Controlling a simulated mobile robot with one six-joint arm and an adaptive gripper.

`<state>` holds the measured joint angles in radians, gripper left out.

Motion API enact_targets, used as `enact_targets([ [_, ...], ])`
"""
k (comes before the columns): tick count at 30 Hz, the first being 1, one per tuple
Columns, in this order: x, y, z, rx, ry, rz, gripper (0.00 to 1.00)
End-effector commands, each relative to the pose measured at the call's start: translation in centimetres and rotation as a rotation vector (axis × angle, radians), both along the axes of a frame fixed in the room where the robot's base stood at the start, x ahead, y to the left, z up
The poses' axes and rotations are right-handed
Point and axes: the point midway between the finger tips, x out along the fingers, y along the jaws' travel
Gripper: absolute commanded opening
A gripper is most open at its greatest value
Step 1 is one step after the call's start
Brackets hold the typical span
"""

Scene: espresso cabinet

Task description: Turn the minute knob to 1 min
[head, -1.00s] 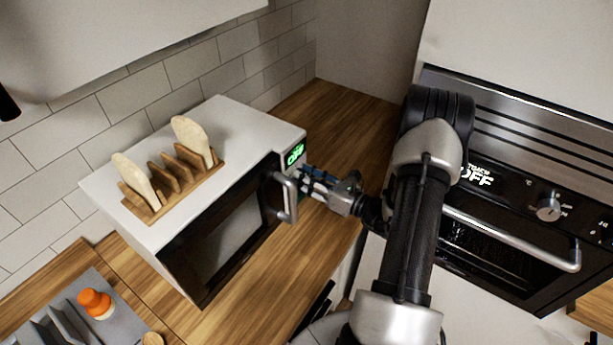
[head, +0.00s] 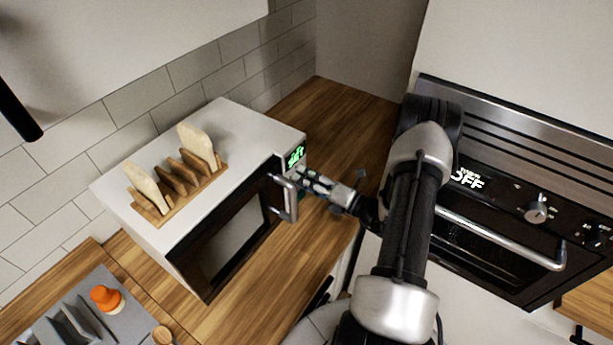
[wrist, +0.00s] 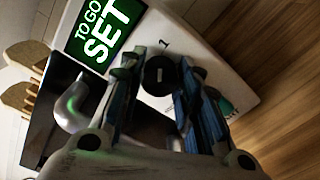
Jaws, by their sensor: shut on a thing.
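The minute knob (wrist: 160,78) is a small black dial on the white front panel of the microwave (head: 250,135). In the wrist view it sits between the two fingers of my gripper (wrist: 160,82), which is shut on it. A short pale mark on the knob points roughly up the picture, towards a printed "1" (wrist: 165,43). The green display (wrist: 100,32) reads "TO GO SET". In the head view my gripper (head: 303,178) is at the panel under the lit display (head: 296,156), and its fingers hide the knob.
The microwave door handle (head: 290,198) stands close beside my gripper. A wooden rack (head: 176,182) with pale boards stands on the microwave. An oven (head: 500,210) with a display reading "OFF" is at the right. Bare wooden counter (head: 335,120) lies behind the gripper.

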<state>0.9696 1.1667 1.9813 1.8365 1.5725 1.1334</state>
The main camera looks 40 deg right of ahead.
Motion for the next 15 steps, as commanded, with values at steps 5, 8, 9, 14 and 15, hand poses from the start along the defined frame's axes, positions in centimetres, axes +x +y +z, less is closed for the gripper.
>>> enact_targets([
  [5, -0.02, 0.01, 0.01, 0.063, 0.022, 0.0, 0.07],
  [8, -0.02, 0.01, -0.01, 0.083, 0.029, 0.0, 0.07],
  [9, -0.01, 0.01, -0.02, 0.089, 0.031, 0.0, 0.07],
  [14, -0.01, 0.01, -0.04, 0.1, 0.035, 0.0, 0.07],
  [15, -0.02, 0.02, -0.05, 0.101, 0.035, 0.0, 0.07],
])
